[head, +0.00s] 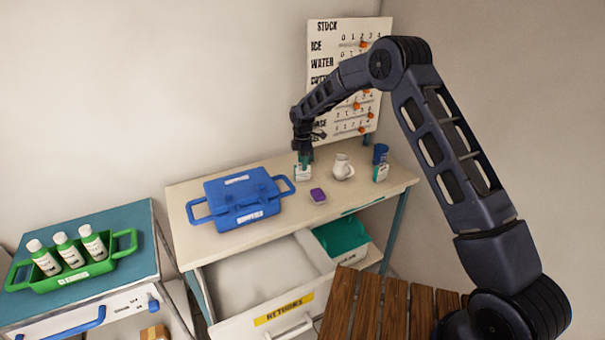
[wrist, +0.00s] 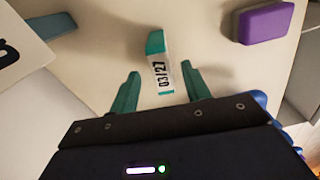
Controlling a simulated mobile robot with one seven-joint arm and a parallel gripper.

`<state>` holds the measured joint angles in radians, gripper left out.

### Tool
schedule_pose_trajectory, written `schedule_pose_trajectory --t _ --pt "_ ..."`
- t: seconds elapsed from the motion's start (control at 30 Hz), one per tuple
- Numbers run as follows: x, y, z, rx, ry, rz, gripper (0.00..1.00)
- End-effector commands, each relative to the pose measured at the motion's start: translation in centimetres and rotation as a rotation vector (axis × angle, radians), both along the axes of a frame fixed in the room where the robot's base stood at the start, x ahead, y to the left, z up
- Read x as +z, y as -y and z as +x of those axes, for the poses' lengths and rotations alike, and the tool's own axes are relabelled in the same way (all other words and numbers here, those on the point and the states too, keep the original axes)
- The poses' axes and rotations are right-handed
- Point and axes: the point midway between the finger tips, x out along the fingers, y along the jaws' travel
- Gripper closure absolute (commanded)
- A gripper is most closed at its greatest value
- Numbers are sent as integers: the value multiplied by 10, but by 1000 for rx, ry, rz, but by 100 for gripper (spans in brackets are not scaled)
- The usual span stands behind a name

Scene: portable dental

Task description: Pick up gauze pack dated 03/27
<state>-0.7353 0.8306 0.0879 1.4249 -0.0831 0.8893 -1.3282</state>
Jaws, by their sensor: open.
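In the head view this white pack (head: 303,174) stands on the tabletop behind the purple block. My gripper (wrist: 160,70) is open, with one teal finger on each side of the pack and visible gaps between them. In the head view my gripper (head: 304,158) is directly over the pack and partly hides its top. A second white and teal pack (head: 381,174) stands farther right; its date is too small to read.
A purple block (head: 318,196), white jug (head: 342,168) and blue cup (head: 380,154) stand nearby. A blue case (head: 240,198) lies to the left. The stock board (head: 326,62) rises behind. The returns drawer (head: 283,316) is open below, with teal cloth inside.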

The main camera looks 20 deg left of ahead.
Motion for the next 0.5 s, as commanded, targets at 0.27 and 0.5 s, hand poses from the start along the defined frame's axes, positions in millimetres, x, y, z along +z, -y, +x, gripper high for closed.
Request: schedule_pose_trajectory --t 0.27,0.5 --pt "-35 0 -2 -1 -1 -2 53" --pt "-49 1 -2 0 0 -1 53"
